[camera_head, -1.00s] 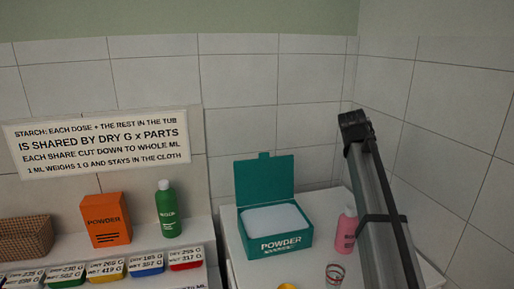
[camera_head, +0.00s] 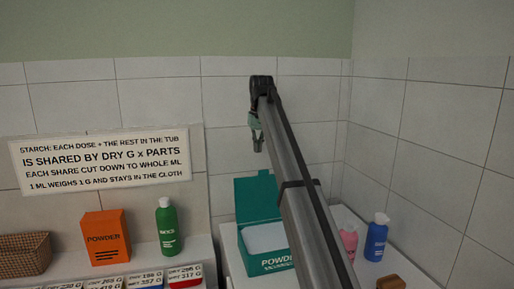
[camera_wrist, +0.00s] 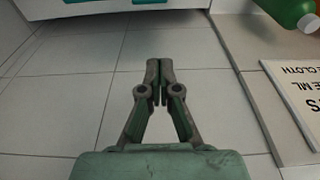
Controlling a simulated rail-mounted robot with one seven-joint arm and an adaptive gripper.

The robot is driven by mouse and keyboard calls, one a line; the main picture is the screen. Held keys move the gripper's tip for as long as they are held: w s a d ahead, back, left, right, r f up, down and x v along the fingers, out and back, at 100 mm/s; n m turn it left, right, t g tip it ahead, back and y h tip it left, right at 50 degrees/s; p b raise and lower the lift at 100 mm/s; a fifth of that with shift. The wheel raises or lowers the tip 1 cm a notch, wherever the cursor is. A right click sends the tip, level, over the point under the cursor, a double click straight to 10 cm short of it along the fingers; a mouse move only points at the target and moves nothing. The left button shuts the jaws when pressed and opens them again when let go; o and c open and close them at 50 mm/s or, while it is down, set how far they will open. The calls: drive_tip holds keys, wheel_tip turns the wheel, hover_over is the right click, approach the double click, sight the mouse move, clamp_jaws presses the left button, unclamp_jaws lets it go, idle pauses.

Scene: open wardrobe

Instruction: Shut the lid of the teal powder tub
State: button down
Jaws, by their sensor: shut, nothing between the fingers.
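The teal powder tub (camera_head: 268,262) stands on the white surface, with white powder inside. Its teal lid (camera_head: 257,198) is open and stands upright at the back of the tub. My arm crosses in front of the tub's right part and hides some of it. My gripper (camera_head: 258,146) is above and behind the lid, near the tiled wall, apart from the tub. In the wrist view my gripper (camera_wrist: 154,85) is shut and empty, with its fingertips together. A teal strip at the top edge of that view seems to be part of the tub.
A pink bottle (camera_head: 348,241), a blue bottle (camera_head: 376,238) and a brown block (camera_head: 391,282) are right of the tub. Left are an orange powder box (camera_head: 106,237), a green bottle (camera_head: 167,228), a basket (camera_head: 24,254) and labelled trays. A sign (camera_head: 104,160) hangs on the wall.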

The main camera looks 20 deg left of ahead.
wheel_tip(320, 180, down, 6)
drive_tip(key=s+d+p, duration=0.1)
drive_tip(key=s, duration=0.1)
drive_tip(key=shift+s+d+p, duration=0.15)
drive_tip(key=shift+d+p, duration=0.15)
drive_tip(key=shift+d, duration=0.05)
drive_tip(key=shift+s+f, duration=0.1)
drive_tip(key=shift+f, duration=0.1)
